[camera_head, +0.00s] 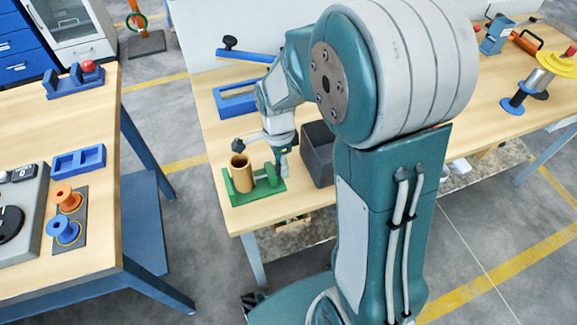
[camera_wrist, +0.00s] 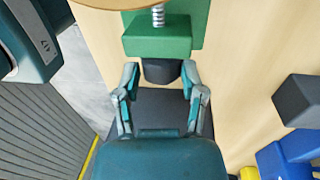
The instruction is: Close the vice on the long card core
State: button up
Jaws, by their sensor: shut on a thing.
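The green vice (camera_head: 240,197) stands near the front left corner of the middle table. The card core (camera_head: 242,176), a brown tube, stands upright between its jaws; whether both jaws touch it is hard to tell. In the wrist view a green jaw block (camera_wrist: 158,36) with a steel screw (camera_wrist: 158,16) shows at the top, and a dark knob (camera_wrist: 160,70) sticks out below it. My gripper (camera_wrist: 160,76) has its fingers on both sides of this knob and is shut on it. In the head view my gripper (camera_head: 281,168) is at the vice's right end.
A dark grey box (camera_head: 318,155) stands close to the right of my gripper. A blue frame (camera_head: 236,100) lies further back. A second table (camera_head: 95,200) with spools and blue holders is at left, across a gap.

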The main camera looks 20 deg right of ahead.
jog(key=shift+s+f+g, duration=0.1)
jog(key=shift+s+g, duration=0.1)
jog(key=shift+g, duration=0.4)
jog(key=shift+o, duration=0.2)
jog(key=shift+w+f+g, duration=0.15)
jog(key=shift+w+g, duration=0.15)
jog(key=shift+g, duration=0.8)
jog(key=shift+w+g, duration=0.1)
jog(key=shift+g, duration=0.7)
jog(key=o, duration=0.7)
jog(key=shift+c, duration=0.2)
jog(key=shift+d, duration=0.1)
jog(key=t, duration=0.4)
jog(key=shift+s, duration=0.25)
